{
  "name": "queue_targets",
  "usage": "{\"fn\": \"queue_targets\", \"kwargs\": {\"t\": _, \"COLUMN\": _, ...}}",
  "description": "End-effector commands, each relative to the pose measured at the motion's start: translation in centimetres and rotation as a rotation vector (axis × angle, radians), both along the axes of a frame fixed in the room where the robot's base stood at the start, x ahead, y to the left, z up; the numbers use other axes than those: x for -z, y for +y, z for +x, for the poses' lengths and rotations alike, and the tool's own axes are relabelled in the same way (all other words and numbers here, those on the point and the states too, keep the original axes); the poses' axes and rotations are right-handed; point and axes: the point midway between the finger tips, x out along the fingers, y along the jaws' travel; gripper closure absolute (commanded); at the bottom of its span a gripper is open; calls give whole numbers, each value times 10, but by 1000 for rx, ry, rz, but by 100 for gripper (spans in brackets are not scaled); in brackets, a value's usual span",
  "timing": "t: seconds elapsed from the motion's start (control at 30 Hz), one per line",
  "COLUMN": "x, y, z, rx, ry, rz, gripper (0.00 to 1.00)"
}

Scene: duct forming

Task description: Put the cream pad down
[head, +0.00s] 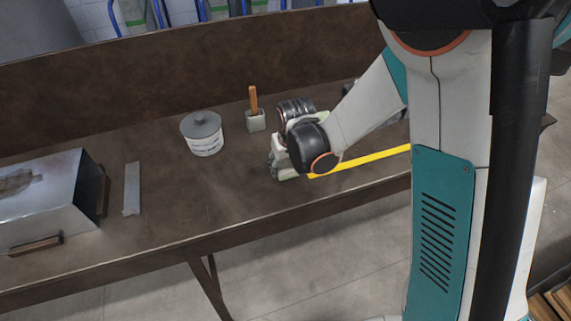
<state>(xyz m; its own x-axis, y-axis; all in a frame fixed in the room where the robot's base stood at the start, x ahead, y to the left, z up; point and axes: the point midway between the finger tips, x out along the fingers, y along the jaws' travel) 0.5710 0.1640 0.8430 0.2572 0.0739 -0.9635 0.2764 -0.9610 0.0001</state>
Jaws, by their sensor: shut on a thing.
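My gripper (277,168) is low over the workbench (170,220), near its front edge, at the left end of a yellow strip. My own wrist and forearm cover much of it. It is shut, and a small pale patch shows at its fingertips. The cream pad is mostly hidden there, and I cannot make out its outline or whether it touches the bench.
A lidded white tub (203,140) and a grey block with a wooden handle (254,110) stand left of my gripper. A grey strip (132,188) and a metal duct piece (45,200) lie farther left. The yellow strip (370,157) runs right. The front middle is bare.

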Motion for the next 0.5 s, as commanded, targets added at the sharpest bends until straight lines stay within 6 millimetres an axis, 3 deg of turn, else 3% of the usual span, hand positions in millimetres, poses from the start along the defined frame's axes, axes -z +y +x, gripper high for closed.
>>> {"fn": "queue_targets", "kwargs": {"t": 0.5, "x": 13, "y": 0, "z": 0, "rx": 0, "ry": 0, "rz": 0, "gripper": 85}}
